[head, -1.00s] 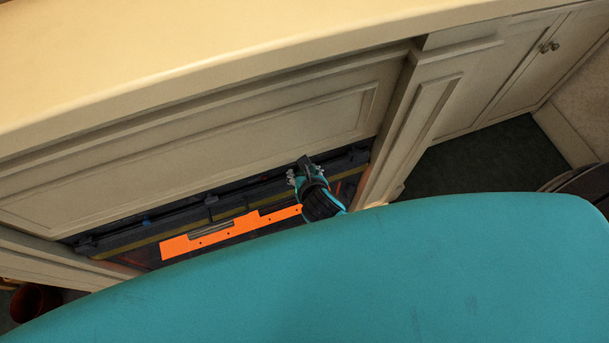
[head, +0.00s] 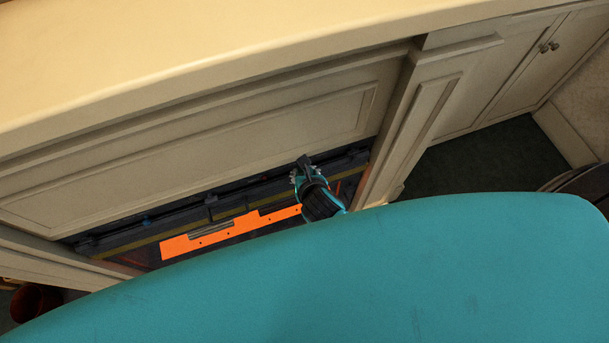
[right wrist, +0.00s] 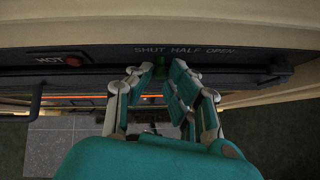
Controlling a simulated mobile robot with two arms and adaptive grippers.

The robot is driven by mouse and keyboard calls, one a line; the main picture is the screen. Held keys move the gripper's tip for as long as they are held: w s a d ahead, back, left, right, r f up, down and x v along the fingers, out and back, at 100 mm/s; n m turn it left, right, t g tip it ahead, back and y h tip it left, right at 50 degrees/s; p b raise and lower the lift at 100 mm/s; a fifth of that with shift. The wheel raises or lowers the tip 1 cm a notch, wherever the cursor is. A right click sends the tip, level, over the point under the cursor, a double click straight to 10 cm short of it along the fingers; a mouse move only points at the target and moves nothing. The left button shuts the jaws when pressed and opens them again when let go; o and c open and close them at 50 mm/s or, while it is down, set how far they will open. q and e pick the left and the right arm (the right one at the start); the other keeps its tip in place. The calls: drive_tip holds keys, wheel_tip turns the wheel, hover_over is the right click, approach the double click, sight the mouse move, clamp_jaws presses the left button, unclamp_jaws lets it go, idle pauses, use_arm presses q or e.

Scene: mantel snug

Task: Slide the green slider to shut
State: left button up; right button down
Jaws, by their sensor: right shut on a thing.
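My right gripper (head: 302,168) is at the dark fireplace opening, under the cream mantel panel. In the right wrist view, its fingertips (right wrist: 160,74) are at a dark bar with the words SHUT, HALF and OPEN on it. A small green slider (right wrist: 159,73) shows between the fingertips, mostly hidden by them. The fingers are shut on it. It sits just below the word SHUT, toward HALF; its exact position is hard to tell. In the head view the slider cannot be made out. My left gripper is in neither view.
A red knob (right wrist: 73,61) by the word HOT is on the bar, left of the fingers. An orange panel (head: 230,232) lies low in the opening. The cream mantel shelf (head: 200,60) overhangs above. Cream cupboards (head: 500,80) stand at the right.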

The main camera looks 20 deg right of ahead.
drive_tip(key=shift+s+a, duration=0.1)
drive_tip(key=shift+a, duration=0.5)
drive_tip(key=c, duration=1.2)
unclamp_jaws()
drive_tip(key=shift+a+f, duration=0.1)
drive_tip(key=shift+v, duration=6.1)
